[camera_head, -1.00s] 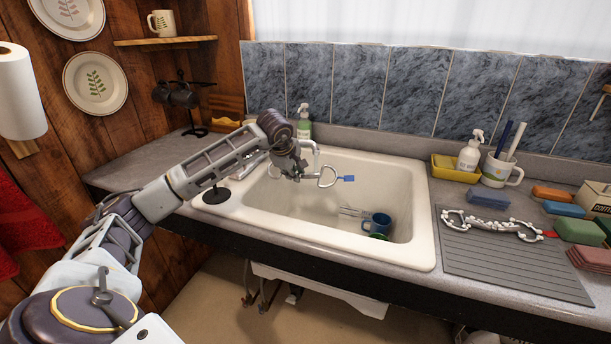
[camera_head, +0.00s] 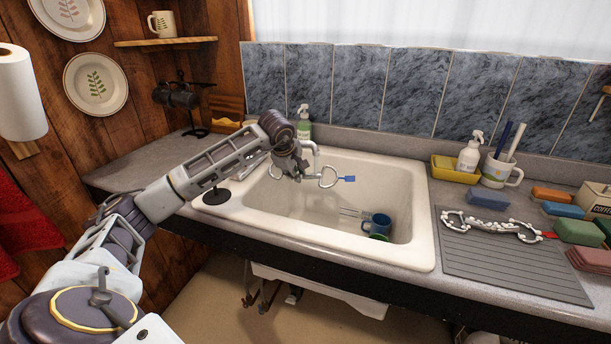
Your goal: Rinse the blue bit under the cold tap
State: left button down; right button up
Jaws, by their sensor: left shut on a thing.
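My left gripper (camera_head: 292,170) is shut over the left part of the white sink (camera_head: 425,220). It holds the blue bit (camera_head: 329,178), whose metal ring and small blue tag stick out to the right of the fingers. The rest of the bit is hidden by the gripper. The bit hangs above the basin, near the tap (camera_head: 314,158), which is partly covered by my arm. I cannot make out any running water. Another bit (camera_head: 490,226), with a red tag, lies on the grey drying mat (camera_head: 510,270). My right gripper does not show.
A blue mug (camera_head: 379,224) and some cutlery lie in the basin. A spray bottle (camera_head: 470,152), a mug with brushes (camera_head: 502,170) and several sponges or blocks stand on the right counter. A soap bottle (camera_head: 304,122) stands behind the sink. The left counter is mostly clear.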

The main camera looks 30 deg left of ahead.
pick_arm(q)
jog(key=shift+w+d+p, duration=0.6)
jog(key=shift+w, duration=0.3)
dwell(0.4)
jog(key=shift+s+d+b, duration=0.2)
jog(key=shift+s+b, duration=0.15)
jog(key=shift+s, duration=0.55)
jog(key=shift+s+d+b, duration=0.2)
jog(key=shift+s+b, duration=0.1)
jog(key=shift+s, duration=0.55)
dwell(1.1)
jog(key=shift+w+a+p, duration=0.2)
jog(key=shift+w+p, duration=0.25)
jog(key=shift+w, duration=0.45)
dwell(0.9)
jog(key=shift+s+d, duration=0.1)
dwell(0.6)
jog(key=s+d, duration=0.5)
jog(key=d, duration=0.3)
jog(key=shift+d+b, duration=0.15)
jog(key=shift+b, duration=0.2)
dwell(0.7)
